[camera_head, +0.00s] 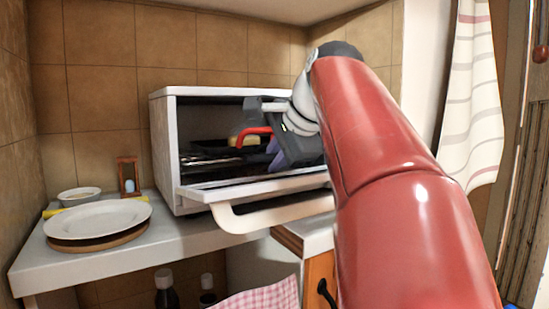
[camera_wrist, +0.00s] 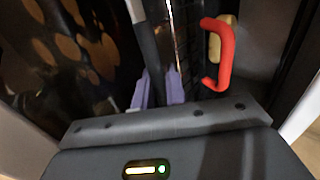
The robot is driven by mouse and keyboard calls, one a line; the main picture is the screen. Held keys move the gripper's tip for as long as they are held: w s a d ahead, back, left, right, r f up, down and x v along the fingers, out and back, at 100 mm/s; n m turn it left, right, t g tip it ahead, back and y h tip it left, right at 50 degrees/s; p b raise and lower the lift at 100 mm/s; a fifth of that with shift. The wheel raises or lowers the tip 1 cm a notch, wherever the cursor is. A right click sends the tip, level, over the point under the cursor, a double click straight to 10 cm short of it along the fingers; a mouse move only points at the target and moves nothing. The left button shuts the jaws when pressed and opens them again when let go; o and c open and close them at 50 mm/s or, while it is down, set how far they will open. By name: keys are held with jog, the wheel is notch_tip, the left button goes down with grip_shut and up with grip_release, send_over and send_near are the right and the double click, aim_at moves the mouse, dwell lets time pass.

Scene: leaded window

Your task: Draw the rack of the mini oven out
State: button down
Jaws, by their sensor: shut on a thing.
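The white mini oven (camera_head: 163,150) stands on the counter with its door (camera_head: 262,190) folded down towards the front. Its dark rack (camera_head: 200,160) shows inside, at the left part of the opening. My gripper (camera_head: 272,148) reaches into the opening from the right. A red curved handle (camera_head: 250,133) is beside the fingers, by a yellowish item (camera_head: 238,143) inside the oven. My gripper hides the rack's right part.
A white plate (camera_head: 98,218) on a round brown board, a small bowl (camera_head: 79,195) and an hourglass-like timer (camera_head: 128,178) stand left of the oven. The door's white handle (camera_head: 270,213) juts out in front. A checked cloth (camera_head: 262,297) hangs below.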

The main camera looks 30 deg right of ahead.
aim_at(303, 174)
jog(key=shift+s+d+f, duration=0.1)
jog(key=shift+s+f, duration=0.05)
jog(key=shift+s, duration=1.05)
jog(key=shift+s+d+f, duration=0.1)
jog(key=shift+s, duration=1.1)
jog(key=shift+s+b, duration=0.1)
jog(key=shift+b, duration=0.2)
jog(key=shift+s, duration=2.15)
jog(key=c, duration=1.6)
grip_release()
jog(key=shift+o, duration=0.2)
